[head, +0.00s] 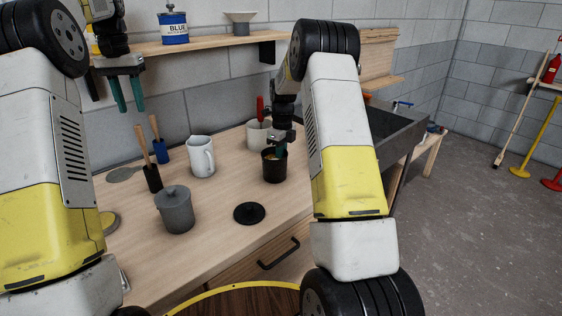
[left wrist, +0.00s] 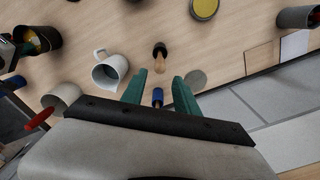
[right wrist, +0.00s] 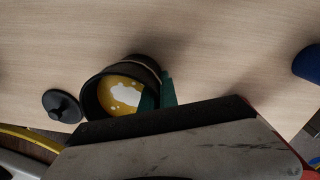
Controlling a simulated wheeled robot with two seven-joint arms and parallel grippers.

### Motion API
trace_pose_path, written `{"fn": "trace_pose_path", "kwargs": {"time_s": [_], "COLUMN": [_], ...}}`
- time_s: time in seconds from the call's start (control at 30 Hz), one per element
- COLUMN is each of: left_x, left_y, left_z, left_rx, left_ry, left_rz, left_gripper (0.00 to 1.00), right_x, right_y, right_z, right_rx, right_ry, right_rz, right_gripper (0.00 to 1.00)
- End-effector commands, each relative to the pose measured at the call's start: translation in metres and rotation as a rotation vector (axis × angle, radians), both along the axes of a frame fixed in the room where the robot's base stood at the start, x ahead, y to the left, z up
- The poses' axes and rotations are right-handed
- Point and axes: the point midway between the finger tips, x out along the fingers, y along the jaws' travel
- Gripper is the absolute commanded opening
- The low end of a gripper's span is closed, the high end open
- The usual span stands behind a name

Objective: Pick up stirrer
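A red-handled tool (head: 260,107) stands in a white pot (head: 258,135) at the back of the bench. It may be the stirrer; only its handle shows. It also appears in the left wrist view (left wrist: 40,118). My left gripper (head: 131,109) is open and empty, high above the bench's left part, above two wooden-handled tools. My right gripper (head: 280,151) is at the black pot (head: 274,170) with yellow paint inside. In the right wrist view its fingers (right wrist: 158,88) are close together at the pot's rim, apparently pinching the wall. The pot stands near the white pot.
One wooden-handled tool has a black lower part (head: 152,178), the other a blue one (head: 162,151). A white mug (head: 201,157), a lidded grey pot (head: 175,210) and a black lid (head: 249,213) sit on the bench. A shelf (head: 215,43) runs along the wall behind.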

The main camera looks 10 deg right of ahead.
Motion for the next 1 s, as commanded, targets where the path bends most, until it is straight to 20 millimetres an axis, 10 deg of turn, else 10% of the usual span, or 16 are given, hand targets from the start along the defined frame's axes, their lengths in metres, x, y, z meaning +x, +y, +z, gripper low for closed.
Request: {"fn": "trace_pose_path", "kwargs": {"time_s": [0.57,1.0], "left_x": [0.0,-0.004], "left_y": [0.0,0.004], "left_z": [-0.001,-0.032], "left_rx": [0.0,0.001], "left_ry": [0.0,0.003], "left_rz": [0.019,0.385], "left_gripper": [0.45,0.45], "right_x": [0.0,0.0], "right_y": [0.0,0.0], "right_z": [0.0,0.0], "right_rx": [0.0,0.0], "right_ry": [0.0,0.0], "right_rz": [0.0,0.0], "right_gripper": [0.0,0.0]}}
